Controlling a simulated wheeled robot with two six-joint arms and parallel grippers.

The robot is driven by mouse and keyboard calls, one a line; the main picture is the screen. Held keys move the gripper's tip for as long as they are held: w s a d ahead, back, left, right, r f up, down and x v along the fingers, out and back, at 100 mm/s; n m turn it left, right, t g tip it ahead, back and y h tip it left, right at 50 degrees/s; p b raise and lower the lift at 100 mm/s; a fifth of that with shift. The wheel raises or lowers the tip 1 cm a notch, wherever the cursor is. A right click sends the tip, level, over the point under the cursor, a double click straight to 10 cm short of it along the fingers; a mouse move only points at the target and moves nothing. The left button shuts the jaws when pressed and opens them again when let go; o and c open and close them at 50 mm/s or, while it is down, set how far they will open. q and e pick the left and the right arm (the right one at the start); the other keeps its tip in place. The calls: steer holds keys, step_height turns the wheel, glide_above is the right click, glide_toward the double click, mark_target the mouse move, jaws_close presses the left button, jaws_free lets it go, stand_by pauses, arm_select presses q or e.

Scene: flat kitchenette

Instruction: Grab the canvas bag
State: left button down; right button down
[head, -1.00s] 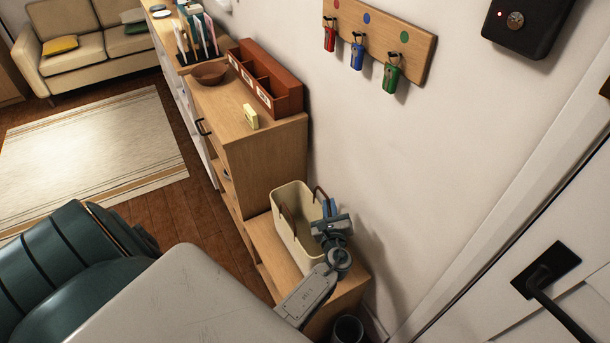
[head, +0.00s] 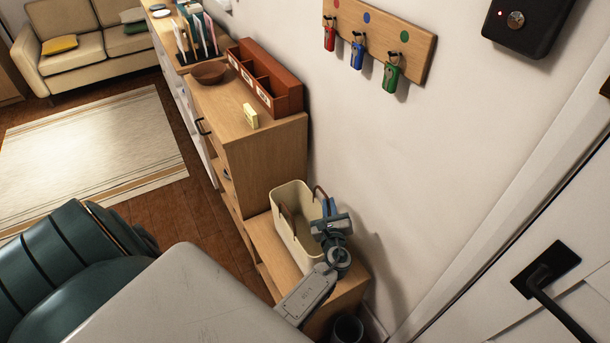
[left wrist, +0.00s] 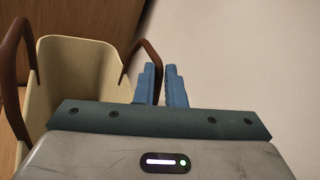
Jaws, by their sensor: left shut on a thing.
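The canvas bag (head: 283,222) is cream with two brown handles and stands upright and open on the low wooden bench. My left gripper (head: 330,206) is at its right side, by the wall, with its blue fingers at the right-hand handle (head: 319,192). In the left wrist view, the bag (left wrist: 75,75) is left of the fingers (left wrist: 163,82), and the near brown handle (left wrist: 146,52) runs down to them. The fingers are shut on this handle; the exact contact is partly hidden. My right gripper is not in view.
The wooden bench (head: 262,240) stands against the white wall, beside a taller cabinet (head: 270,160) with a red-brown organizer (head: 265,83), a bowl (head: 210,72) and a small yellow block (head: 251,117). A dark bin (head: 347,329) is near the bench's front. The door (head: 530,310) is at right.

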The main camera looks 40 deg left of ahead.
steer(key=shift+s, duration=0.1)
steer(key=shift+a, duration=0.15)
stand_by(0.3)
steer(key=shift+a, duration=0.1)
